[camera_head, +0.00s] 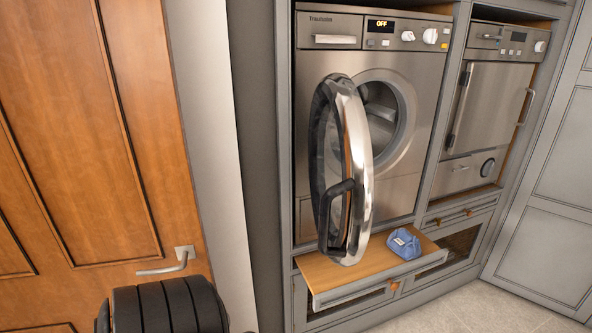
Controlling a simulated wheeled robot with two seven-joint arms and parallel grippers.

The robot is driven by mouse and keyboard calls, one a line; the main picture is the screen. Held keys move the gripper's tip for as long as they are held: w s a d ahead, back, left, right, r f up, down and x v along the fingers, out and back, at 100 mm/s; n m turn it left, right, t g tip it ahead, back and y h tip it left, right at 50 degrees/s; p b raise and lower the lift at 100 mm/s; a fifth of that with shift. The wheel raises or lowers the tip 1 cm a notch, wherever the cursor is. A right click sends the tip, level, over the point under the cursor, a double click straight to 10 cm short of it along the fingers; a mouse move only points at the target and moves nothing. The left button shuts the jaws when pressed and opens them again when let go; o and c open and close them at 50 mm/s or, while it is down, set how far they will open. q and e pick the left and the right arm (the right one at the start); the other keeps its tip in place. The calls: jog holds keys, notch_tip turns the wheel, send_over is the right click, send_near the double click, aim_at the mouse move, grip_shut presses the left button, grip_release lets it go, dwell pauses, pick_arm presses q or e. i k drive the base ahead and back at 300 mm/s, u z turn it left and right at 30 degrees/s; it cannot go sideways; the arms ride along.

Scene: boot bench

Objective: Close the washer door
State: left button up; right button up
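The silver washer (340,57) stands in a grey cabinet, its display reading OFF. Its round door (359,150) is swung wide open toward me and to the left, seen nearly edge-on, with a chrome rim and a dark inner side. A black loop-shaped handle (335,215) shows on the door's lower left. The round drum opening (381,108) is uncovered behind and to the right of the door. Neither of my grippers is in view, and nothing is seen touching the door.
A wooden pull-out shelf (330,277) juts out below the washer, with a blue folded item (404,244) on it. A second silver appliance (488,108) stands at right. A wooden room door (100,130) is at left. A black ribbed shape (165,307) fills the bottom left.

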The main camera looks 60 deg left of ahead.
aim_at(343, 239)
jog(key=u, duration=1.6)
